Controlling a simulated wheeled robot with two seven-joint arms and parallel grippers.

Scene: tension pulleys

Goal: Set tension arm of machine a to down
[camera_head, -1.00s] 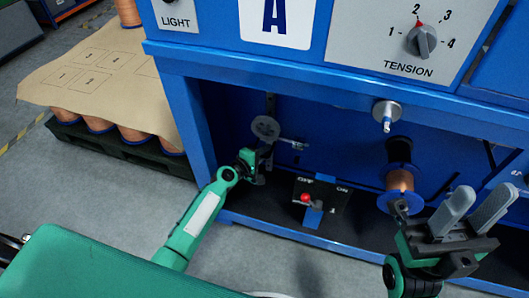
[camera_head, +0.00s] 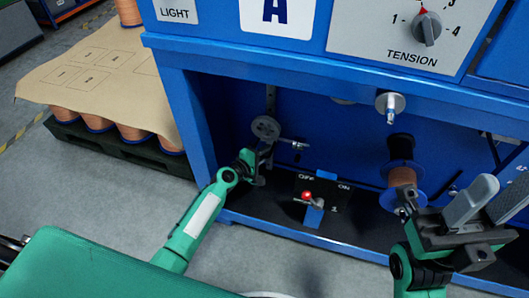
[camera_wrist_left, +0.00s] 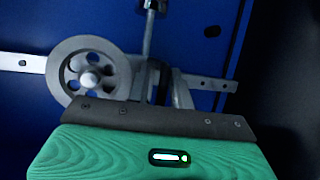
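Machine A carries a large letter A plate (camera_head: 275,14). Below it, inside the blue bay, a grey spoked pulley (camera_head: 265,127) sits on the back wall, near a short metal rod (camera_head: 295,144). The pulley is large at the left of the left wrist view (camera_wrist_left: 88,72). My left gripper (camera_head: 264,160) is just below the pulley, close to its mount. In the left wrist view, grey finger parts (camera_wrist_left: 165,88) stand beside the pulley; whether they grip the arm is unclear. My right gripper (camera_head: 490,208) is open and empty at the right.
A black OFF/ON switch box (camera_head: 337,192) with a red-tipped lever stands on the bay floor. A copper spool (camera_head: 402,175) and a metal peg (camera_head: 390,106) are to its right. The tension dial (camera_head: 427,28) is above. A pallet of spools under cardboard (camera_head: 95,75) stands left.

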